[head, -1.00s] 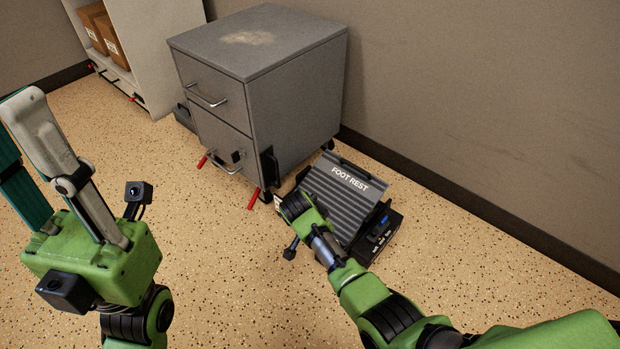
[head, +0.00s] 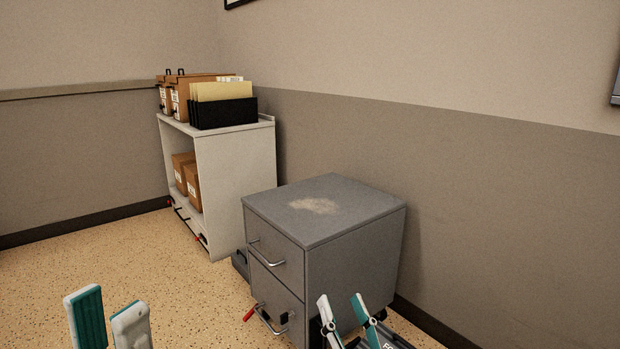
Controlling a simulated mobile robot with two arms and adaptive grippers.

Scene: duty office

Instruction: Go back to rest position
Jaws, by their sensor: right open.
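My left gripper (head: 108,318) shows at the bottom left, with two teal and pale fingers pointing up and a gap between them. It is open and empty. My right gripper (head: 343,312) shows at the bottom, right of centre, in front of the grey cabinet's lower right part. Its fingers are apart with nothing between them. The arms below both grippers are out of the picture.
A grey two-drawer cabinet (head: 345,240) stands against the wall. A pale shelf unit (head: 236,180) behind it holds boxes and a black file holder (head: 225,113). The footrest (head: 391,341) barely shows at the bottom edge. Floor at left is clear.

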